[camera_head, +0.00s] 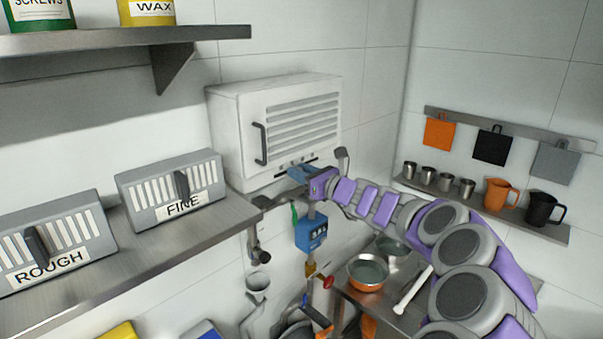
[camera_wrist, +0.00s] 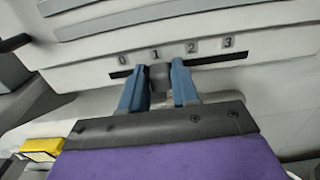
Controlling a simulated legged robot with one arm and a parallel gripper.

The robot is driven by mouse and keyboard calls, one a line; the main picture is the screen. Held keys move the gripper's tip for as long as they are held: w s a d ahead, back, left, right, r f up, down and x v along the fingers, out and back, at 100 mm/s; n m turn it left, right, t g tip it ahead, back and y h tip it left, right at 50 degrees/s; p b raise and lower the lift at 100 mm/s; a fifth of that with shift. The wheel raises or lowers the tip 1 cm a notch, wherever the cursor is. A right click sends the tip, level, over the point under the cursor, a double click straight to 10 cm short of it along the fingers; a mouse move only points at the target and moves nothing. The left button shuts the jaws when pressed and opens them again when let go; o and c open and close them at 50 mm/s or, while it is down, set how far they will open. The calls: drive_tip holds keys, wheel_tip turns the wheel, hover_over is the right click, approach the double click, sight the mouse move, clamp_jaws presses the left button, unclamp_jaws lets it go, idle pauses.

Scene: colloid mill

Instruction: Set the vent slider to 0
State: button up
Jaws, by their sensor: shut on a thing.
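The vent slider is a dark grey knob (camera_wrist: 160,76) in a slot on the lower front of a white vent box (camera_head: 232,130). The scale above the slot reads 0 (camera_wrist: 122,60), 1 (camera_wrist: 155,54), 2 (camera_wrist: 190,47) and 3 (camera_wrist: 228,42) from left to right. The knob stands just below the 1. My gripper (camera_wrist: 158,68) is shut on the knob, with one blue finger on each side of it. In the head view my gripper (camera_head: 299,174) is at the box's lower edge and hides the knob.
The box has a louvred door with a dark handle (camera_head: 260,144). A metal shelf (camera_head: 150,244) with grey units marked ROUGH (camera_head: 64,233) and FINE (camera_head: 165,188) is at left. A blue meter (camera_head: 311,232) on a pipe is below my gripper. A pan (camera_head: 367,272) is lower right.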

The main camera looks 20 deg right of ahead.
sight(281, 173)
clamp_jaws()
drive_tip(key=shift+s+a+b, duration=0.25)
drive_tip(key=shift+a+b, duration=0.05)
drive_tip(key=shift+a, duration=0.4)
drive_tip(key=shift+s+a+b, duration=0.3)
drive_tip(key=shift+a, duration=0.4)
drive_tip(key=shift+s+a+b, duration=0.25)
drive_tip(key=shift+a+b, duration=0.05)
drive_tip(key=shift+a, duration=0.4)
